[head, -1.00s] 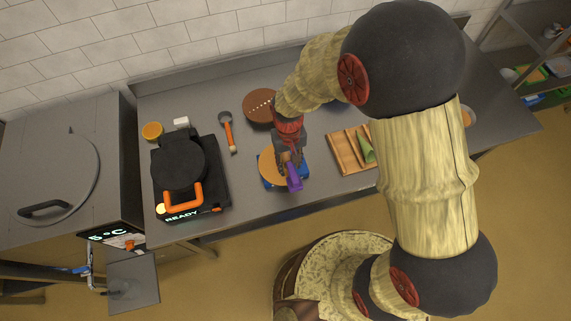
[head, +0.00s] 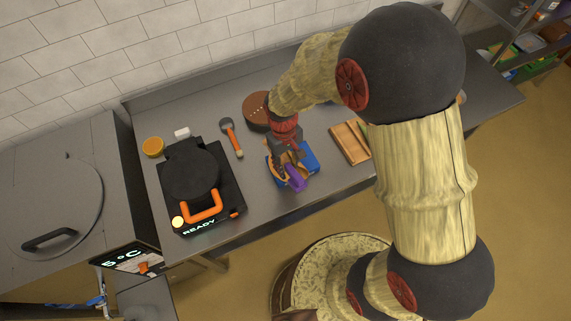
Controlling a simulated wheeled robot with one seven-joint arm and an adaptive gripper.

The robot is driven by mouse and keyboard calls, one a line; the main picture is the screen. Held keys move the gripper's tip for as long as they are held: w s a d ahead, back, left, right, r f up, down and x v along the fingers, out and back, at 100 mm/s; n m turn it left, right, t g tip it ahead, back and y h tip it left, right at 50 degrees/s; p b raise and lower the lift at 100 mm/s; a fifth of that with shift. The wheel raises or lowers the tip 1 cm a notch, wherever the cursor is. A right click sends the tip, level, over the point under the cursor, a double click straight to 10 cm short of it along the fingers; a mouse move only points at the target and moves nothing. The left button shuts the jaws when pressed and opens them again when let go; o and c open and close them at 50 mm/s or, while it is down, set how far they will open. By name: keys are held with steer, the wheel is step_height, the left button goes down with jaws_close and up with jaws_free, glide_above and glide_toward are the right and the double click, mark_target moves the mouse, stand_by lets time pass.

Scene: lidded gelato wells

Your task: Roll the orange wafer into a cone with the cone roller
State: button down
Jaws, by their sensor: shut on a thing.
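My gripper (head: 288,158) is over the blue mat (head: 311,157) on the counter, pointing down. It is shut on the purple cone roller (head: 295,178), which is tilted and sticks out toward the counter's front edge. The orange wafer (head: 278,170) is on the mat, up against the roller and curled beside or partly around it. My gripper hides much of the wafer, so I cannot tell how far it is wrapped.
A black waffle iron (head: 190,175) with an orange handle and a "READY" display stands left. An orange-handled tool (head: 231,138) lies behind. A brown round holder (head: 256,108) is at the back. A wooden rack (head: 349,142) is at right, partly hidden by my arm.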

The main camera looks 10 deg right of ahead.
mark_target(303, 169)
steer(key=shift+a+f+b, duration=0.15)
steer(key=shift+f+b, duration=0.3)
steer(key=shift+f, duration=0.2)
steer(key=shift+f+b, duration=1.35)
steer(key=shift+f, duration=0.6)
steer(key=shift+f+b, duration=0.35)
steer(key=shift+f, duration=0.25)
steer(key=shift+w+d+p, duration=0.15)
steer(key=shift+w+d, duration=0.1)
steer(key=shift+d, duration=0.75)
steer(key=shift+w+d+p, duration=0.15)
steer(key=shift+w+d, duration=0.1)
steer(key=shift+d, duration=0.7)
steer(key=shift+w+d+p, duration=0.15)
steer(key=shift+w+d, duration=0.1)
steer(key=shift+d, duration=0.75)
stand_by(1.8)
